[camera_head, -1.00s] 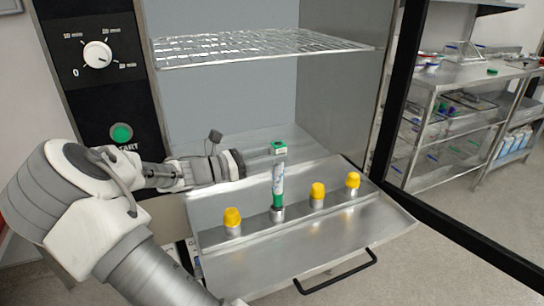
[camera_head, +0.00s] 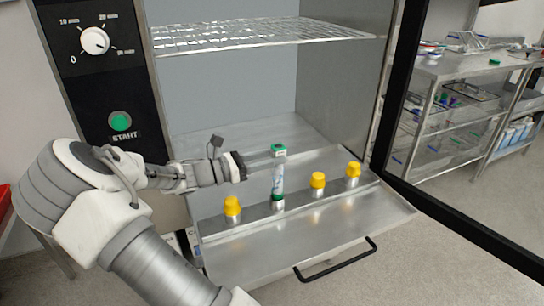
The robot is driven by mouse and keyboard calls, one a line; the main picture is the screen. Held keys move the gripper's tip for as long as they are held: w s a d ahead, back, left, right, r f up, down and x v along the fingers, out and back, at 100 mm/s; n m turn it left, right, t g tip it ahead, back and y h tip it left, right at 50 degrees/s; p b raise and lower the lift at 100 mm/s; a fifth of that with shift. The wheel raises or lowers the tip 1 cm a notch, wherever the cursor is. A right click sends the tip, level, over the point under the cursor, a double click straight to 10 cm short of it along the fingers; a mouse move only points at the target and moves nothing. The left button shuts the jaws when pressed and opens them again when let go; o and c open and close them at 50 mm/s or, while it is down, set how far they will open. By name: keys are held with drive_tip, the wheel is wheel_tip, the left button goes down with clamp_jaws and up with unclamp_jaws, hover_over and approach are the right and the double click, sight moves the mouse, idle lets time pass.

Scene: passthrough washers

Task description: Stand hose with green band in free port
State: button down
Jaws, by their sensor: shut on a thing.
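The hose with the green band (camera_head: 278,180) stands upright, with a green block at its top and a green band near its bottom. Its lower end meets a metal port (camera_head: 278,204) in the row on the drawer; I cannot tell how deep it sits. My gripper (camera_head: 268,160) reaches in from the left and is shut on the hose's upper part, just below the green top. The other visible ports carry yellow caps: one on the left (camera_head: 232,206) and two on the right (camera_head: 317,180) (camera_head: 353,170).
The metal drawer (camera_head: 290,245) is pulled out, with a black handle (camera_head: 336,262) in front. A wire rack (camera_head: 260,34) hangs above in the chamber. The control panel with a dial (camera_head: 95,41) and green START button (camera_head: 120,121) is at left. The open door frame (camera_head: 385,120) is at right.

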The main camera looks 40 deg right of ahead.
drive_tip(key=shift+f, duration=0.5)
idle(0.3)
drive_tip(key=shift+c, duration=1.8)
unclamp_jaws()
drive_tip(key=p+v, duration=0.4)
drive_tip(key=v, duration=1.3)
drive_tip(key=shift+a+p, duration=0.15)
drive_tip(key=shift+p, duration=0.15)
drive_tip(key=shift+w, duration=0.15)
drive_tip(key=shift+p+v, duration=0.5)
drive_tip(key=shift+v, duration=2.05)
